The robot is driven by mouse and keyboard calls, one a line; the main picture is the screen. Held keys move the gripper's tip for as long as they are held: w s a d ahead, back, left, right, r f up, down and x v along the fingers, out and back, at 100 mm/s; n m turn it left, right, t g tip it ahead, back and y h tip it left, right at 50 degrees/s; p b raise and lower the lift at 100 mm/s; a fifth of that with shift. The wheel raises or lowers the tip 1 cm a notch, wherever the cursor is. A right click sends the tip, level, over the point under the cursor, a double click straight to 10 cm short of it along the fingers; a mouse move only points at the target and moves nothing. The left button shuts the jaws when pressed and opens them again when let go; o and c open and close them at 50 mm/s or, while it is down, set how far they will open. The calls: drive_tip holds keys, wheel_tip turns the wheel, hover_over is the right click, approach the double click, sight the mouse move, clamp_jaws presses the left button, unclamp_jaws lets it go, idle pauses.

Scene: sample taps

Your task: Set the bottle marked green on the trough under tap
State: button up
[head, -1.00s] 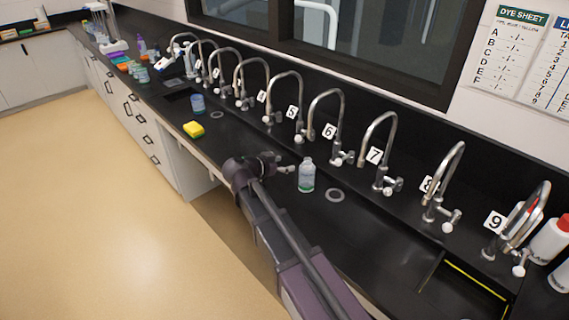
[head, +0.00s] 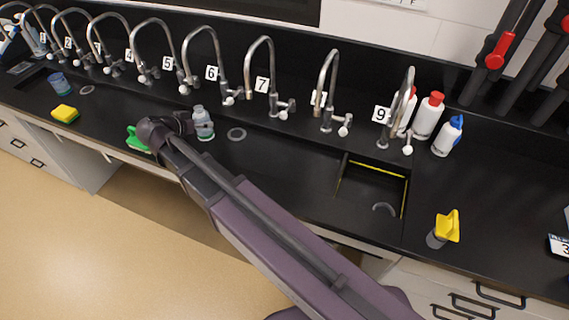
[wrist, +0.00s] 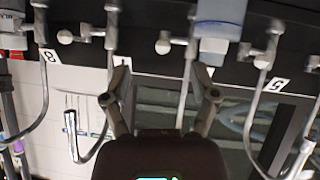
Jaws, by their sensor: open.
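Numbered taps, such as tap 7 (head: 262,72), line the back. A sunken black trough (head: 343,178) with a yellow-lined edge lies below taps 8 and 9.
A green object (head: 135,140) is partly hidden by my arm. A yellow sponge (head: 65,114) and blue cup (head: 58,84) are left. White bottles (head: 428,117) and a yellow-topped item (head: 447,226) are right.

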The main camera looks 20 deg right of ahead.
drive_tip(key=s+d+f+n+g, duration=0.1)
drive_tip(key=s+d+f, duration=0.1)
drive_tip(key=d, duration=0.2)
drive_tip(key=s+d+f+g+y, duration=0.1)
drive_tip(key=s+d+g, duration=0.1)
drive_tip(key=d, duration=0.3)
drive_tip(key=s+d+f+n+g+y, duration=0.1)
drive_tip(key=s+d+f, duration=0.1)
drive_tip(key=d, duration=0.3)
drive_tip(key=shift+s+d+f+n+g, duration=0.1)
drive_tip(key=shift+f+n+g, duration=0.2)
drive_tip(key=shift+f+g, duration=0.1)
drive_tip(key=s+d+f+n+g+y, duration=0.1)
drive_tip(key=s+d, duration=0.1)
drive_tip(key=s, duration=0.1)
drive_tip(key=s+d+n+g+y, duration=0.1)
drive_tip(key=s+d+y, duration=0.1)
drive_tip(key=s+d, duration=0.1)
drive_tip(key=s+d+f+n+g+y, duration=0.1)
drive_tip(key=s+d+y, duration=0.1)
drive_tip(key=s, duration=0.1)
drive_tip(key=shift+d+f+n, duration=0.3)
drive_tip(key=shift+d+f, duration=0.05)
drive_tip(key=shift+s+d+n+y, duration=0.25)
drive_tip(key=shift+s+n+y, duration=0.05)
drive_tip(key=shift+s+y, duration=0.2)
